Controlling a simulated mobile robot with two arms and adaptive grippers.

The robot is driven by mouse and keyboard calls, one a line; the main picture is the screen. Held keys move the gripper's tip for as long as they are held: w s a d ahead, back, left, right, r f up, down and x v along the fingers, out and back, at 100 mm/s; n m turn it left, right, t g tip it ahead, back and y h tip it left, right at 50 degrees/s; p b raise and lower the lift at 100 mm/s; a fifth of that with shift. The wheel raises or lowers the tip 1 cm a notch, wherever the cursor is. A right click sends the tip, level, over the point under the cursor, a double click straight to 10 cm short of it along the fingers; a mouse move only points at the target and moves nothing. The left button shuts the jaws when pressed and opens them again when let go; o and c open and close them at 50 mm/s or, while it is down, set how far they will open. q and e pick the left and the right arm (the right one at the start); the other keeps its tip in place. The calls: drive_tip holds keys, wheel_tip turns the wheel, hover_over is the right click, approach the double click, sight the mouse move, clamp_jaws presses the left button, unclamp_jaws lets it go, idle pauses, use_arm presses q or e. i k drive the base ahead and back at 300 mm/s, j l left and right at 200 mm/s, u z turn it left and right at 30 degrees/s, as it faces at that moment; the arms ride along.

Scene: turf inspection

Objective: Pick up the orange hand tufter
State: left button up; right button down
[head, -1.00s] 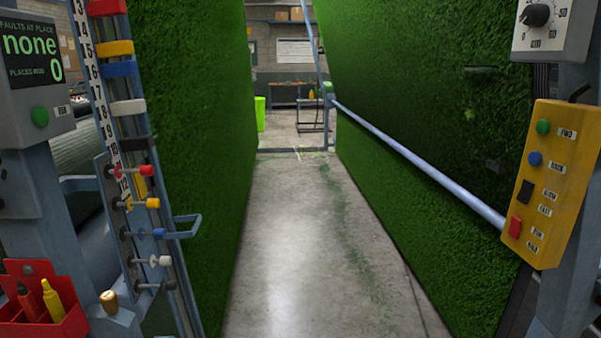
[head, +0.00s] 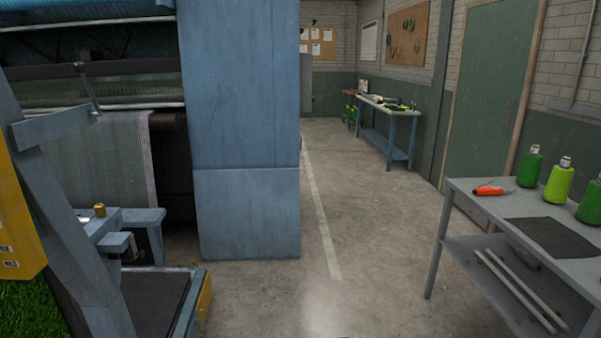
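The orange hand tufter (head: 491,191) lies on the grey table (head: 463,186) at the right of the head view, near the table's far left corner. It has an orange body, and a thin needle-like part shows beside it. A green yarn cone stands just to its right. Neither of my grippers shows in this view.
Green yarn cones (head: 559,181) and a dark mat (head: 552,238) are on the same table; rods lie on its lower shelf. A blue machine cabinet (head: 240,130) stands left of centre. Bare concrete floor (head: 370,240) is open between them. A blue workbench (head: 390,112) stands farther back.

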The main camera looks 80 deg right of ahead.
sight(490, 190)
drive_tip(key=z, duration=3.9)
